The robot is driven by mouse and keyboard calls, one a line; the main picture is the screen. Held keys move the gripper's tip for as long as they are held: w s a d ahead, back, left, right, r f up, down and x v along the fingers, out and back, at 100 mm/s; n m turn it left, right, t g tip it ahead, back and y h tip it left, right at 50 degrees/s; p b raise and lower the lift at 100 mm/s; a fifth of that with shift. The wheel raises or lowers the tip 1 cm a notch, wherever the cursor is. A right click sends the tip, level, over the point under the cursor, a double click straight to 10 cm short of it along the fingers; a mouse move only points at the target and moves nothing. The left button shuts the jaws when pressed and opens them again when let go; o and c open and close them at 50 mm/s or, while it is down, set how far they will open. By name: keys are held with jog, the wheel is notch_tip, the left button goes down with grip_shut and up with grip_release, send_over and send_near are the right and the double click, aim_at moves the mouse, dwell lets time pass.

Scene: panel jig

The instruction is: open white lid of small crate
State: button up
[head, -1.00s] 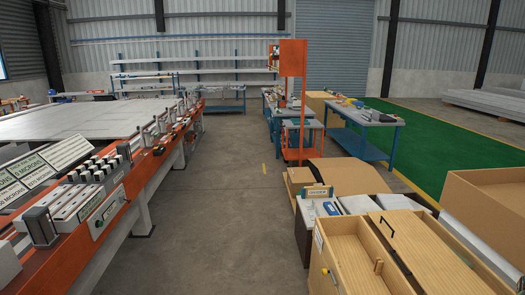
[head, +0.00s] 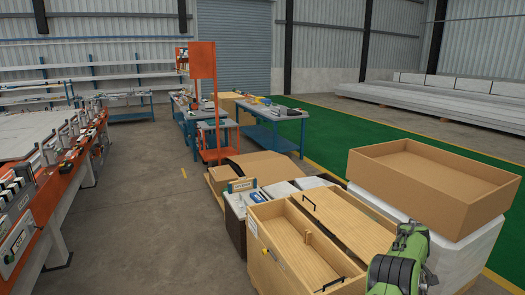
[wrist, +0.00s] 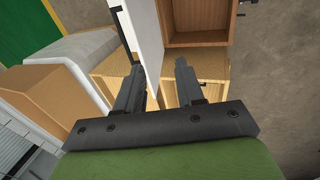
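A white panel (wrist: 149,38), possibly the lid, runs from the top of the wrist view down between my fingers. Beside it on the right is an open wooden box (wrist: 204,39). My gripper (wrist: 158,66) has its two dark fingers well apart, with nothing visibly clamped. The panel shows in the gap; whether a finger touches it I cannot tell. In the head view a wooden crate (head: 263,245) has an open compartment and a wooden board (head: 348,222) with black handles. My gripper is not visible there; only my green arm shows at lower right.
A large open cardboard-coloured box (head: 430,198) sits on a white block (head: 470,255) at right. White-topped boxes (head: 308,183) stand behind the crate. An orange workbench (head: 60,200) is at left. The grey floor (head: 165,225) between is clear.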

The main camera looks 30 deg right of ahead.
jog(key=w+a+r+t+b, duration=0.2)
jog(key=w+a+r+b, duration=0.1)
jog(key=w+a+r, duration=0.8)
jog(key=w+a+r+t+y+b, duration=0.1)
jog(key=w+a+r, duration=0.15)
jog(key=a, duration=0.75)
jog(key=w+a+r+t+y+b, duration=0.1)
jog(key=a+r, duration=0.2)
jog(key=a, duration=0.8)
jog(key=s+a+t+b, duration=0.15)
jog(key=s+a, duration=0.35)
jog(key=a, duration=0.9)
jog(key=s+a+f+n+y+b, duration=0.1)
jog(key=s+a+f+y+b, duration=0.1)
jog(key=s+a+f, duration=0.4)
jog(key=s+a+b, duration=0.1)
jog(key=s+a, duration=0.4)
jog(key=s, duration=0.2)
jog(key=shift+s+n, duration=0.15)
jog(key=shift+n, duration=0.25)
jog(key=shift+s+f, duration=0.3)
jog(key=shift+f, duration=0.05)
jog(key=shift+c, duration=1.2)
jog(key=shift+w, duration=0.1)
grip_shut()
